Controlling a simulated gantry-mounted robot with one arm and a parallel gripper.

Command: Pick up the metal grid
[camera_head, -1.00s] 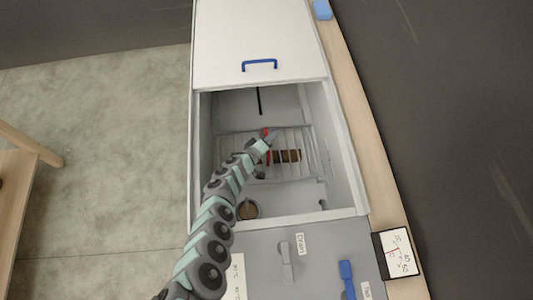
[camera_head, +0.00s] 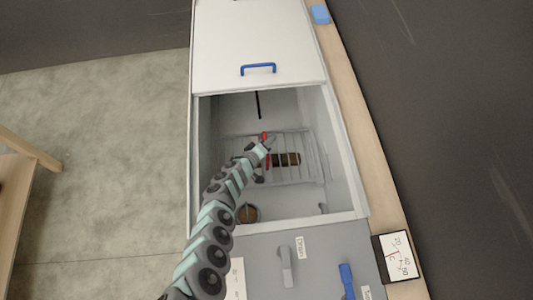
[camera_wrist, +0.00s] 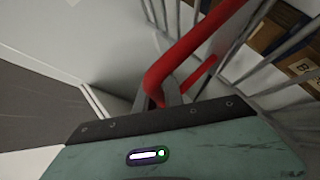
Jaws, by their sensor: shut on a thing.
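The metal grid (camera_head: 310,168) is a rack of thin grey bars inside the open white box, with a red handle (camera_wrist: 200,45) on its left side. In the wrist view the red handle runs between the fingers of my gripper (camera_wrist: 172,92), and grey grid bars (camera_wrist: 228,60) show beyond it. My gripper in the head view (camera_head: 265,150) is at the left part of the grid, shut on its red handle. The fingertips are partly hidden behind the handle.
A white lid with a blue handle (camera_head: 258,68) covers the far part. A round brown item (camera_head: 247,213) lies at the near left inside. Grey and blue levers (camera_head: 346,275) stand on the front panel.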

